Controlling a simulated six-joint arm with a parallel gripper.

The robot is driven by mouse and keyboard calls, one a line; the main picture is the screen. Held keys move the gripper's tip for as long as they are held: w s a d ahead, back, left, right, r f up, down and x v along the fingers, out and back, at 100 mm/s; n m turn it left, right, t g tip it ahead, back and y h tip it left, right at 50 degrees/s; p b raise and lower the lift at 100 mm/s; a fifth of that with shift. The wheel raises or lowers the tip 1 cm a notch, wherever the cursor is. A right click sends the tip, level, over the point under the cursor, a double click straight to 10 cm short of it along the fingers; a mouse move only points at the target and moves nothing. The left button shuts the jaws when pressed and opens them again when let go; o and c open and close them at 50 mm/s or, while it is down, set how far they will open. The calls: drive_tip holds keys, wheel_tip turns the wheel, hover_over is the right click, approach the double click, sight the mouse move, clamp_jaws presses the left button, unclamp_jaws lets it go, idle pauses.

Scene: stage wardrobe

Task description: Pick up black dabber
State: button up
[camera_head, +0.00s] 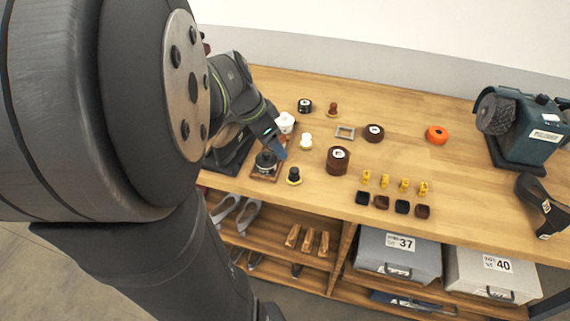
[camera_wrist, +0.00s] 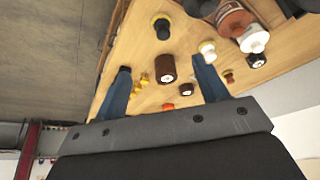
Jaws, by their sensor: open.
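The black dabber (camera_head: 294,176), a dark knob on a yellowish base, stands upright near the front edge of the wooden bench in the head view. It also shows at the top of the wrist view (camera_wrist: 161,28). My gripper (camera_head: 277,148) is above the bench, up and left of the dabber in the head view. In the wrist view its two blue fingers (camera_wrist: 161,63) are spread apart with nothing held between them. The dabber lies beyond the fingertips there, apart from them. In the head view one finger is mostly hidden.
A white dabber (camera_head: 306,142) and a brown jar (camera_head: 338,161) are close by. Yellow pieces and small dark blocks lie right.

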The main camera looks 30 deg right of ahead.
sight(293, 170)
drive_tip(key=x, duration=1.2)
drive_tip(key=shift+w+d+x, duration=0.1)
drive_tip(key=shift+w+x, duration=0.05)
drive_tip(key=shift+x, duration=1.2)
drive_tip(key=shift+w+d+x, duration=0.15)
drive_tip(key=shift+x, duration=1.25)
drive_tip(key=shift+r, duration=0.1)
drive_tip(key=shift+c, duration=0.3)
drive_tip(key=c, duration=1)
